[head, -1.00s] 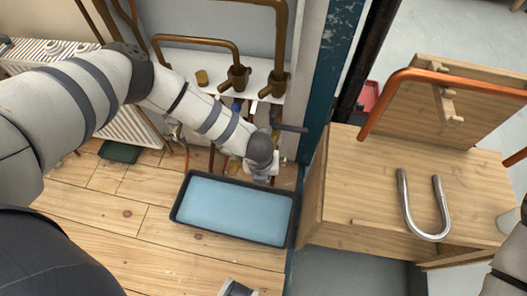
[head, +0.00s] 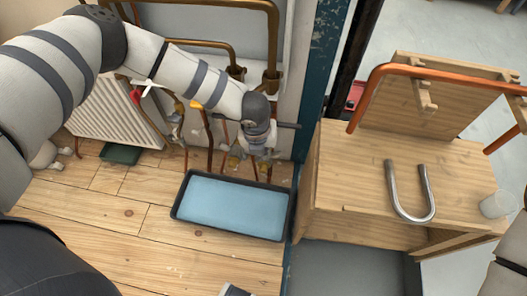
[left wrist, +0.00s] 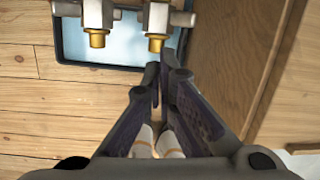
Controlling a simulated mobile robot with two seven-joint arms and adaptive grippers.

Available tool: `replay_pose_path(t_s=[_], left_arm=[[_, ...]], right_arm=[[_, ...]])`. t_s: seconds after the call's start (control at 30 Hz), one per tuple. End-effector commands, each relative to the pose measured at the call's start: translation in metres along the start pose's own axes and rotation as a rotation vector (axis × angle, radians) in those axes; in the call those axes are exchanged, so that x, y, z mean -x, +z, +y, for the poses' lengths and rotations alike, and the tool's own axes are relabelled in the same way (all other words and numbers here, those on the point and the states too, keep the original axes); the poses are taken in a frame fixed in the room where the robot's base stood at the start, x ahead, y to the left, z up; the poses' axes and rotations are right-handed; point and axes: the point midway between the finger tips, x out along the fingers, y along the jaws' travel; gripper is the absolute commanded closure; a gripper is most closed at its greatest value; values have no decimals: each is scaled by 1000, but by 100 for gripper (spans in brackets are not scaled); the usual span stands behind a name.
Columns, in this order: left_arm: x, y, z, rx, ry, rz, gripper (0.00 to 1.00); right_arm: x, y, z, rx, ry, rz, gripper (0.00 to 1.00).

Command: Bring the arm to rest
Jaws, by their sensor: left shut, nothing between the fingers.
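My left arm reaches in from the left in the head view, its wrist bent down over the pipework by the wall. My left gripper (left wrist: 158,80) is shut and empty; its dark fingers meet in the left wrist view. In the head view the gripper (head: 262,160) is small and partly lost among the valves and pipes. Two grey valves with brass ends, a left one (left wrist: 97,18) and a right one (left wrist: 157,20), show beyond the fingertips. I cannot tell whether the fingers touch anything. My right gripper is not in view.
A black-rimmed tray with a blue inside (head: 233,205) lies on the wooden floor below the gripper. A white radiator (head: 115,115) stands left. A wooden bench (head: 360,190) with a U-shaped metal pipe (head: 410,213) and a copper pipe (head: 430,70) is right, past a blue post (head: 325,75).

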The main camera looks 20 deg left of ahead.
Motion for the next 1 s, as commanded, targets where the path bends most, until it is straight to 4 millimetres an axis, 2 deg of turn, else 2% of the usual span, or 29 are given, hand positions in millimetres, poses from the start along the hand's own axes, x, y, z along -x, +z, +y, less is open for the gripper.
replay_pose_path(t_s=[0.1,0.17,0.23,0.27,0.37,0.4,0.47,0.5,0.6,0.63,0.67,0.7,0.8,1.0], left_arm=[[2,1,0,-2,1,0,100],[2,-5,-2,-55,0,1,100],[5,-32,-7,-313,-1,-2,100],[7,-51,-8,-499,-5,-3,100],[25,-137,3,-1348,-48,7,100],[37,-172,17,-1703,-84,20,100],[57,-217,46,-2186,-162,44,100],[71,-241,68,-2462,-229,62,100],[108,-283,118,-2982,-423,98,100],[117,-291,131,-3090,-481,106,100],[126,-297,141,3014,508,-104,100],[135,-304,152,2907,532,-100,100],[147,-313,167,2762,570,-93,100],[148,-316,170,2738,582,-90,100]], right_arm=[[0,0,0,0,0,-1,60],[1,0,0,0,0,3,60],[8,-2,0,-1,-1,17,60],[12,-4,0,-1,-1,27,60],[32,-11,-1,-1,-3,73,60],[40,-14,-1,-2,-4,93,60],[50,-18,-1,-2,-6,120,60],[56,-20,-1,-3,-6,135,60],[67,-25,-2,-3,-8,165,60],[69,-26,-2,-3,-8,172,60],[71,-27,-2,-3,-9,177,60],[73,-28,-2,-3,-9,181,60],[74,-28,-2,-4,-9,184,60],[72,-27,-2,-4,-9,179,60]])
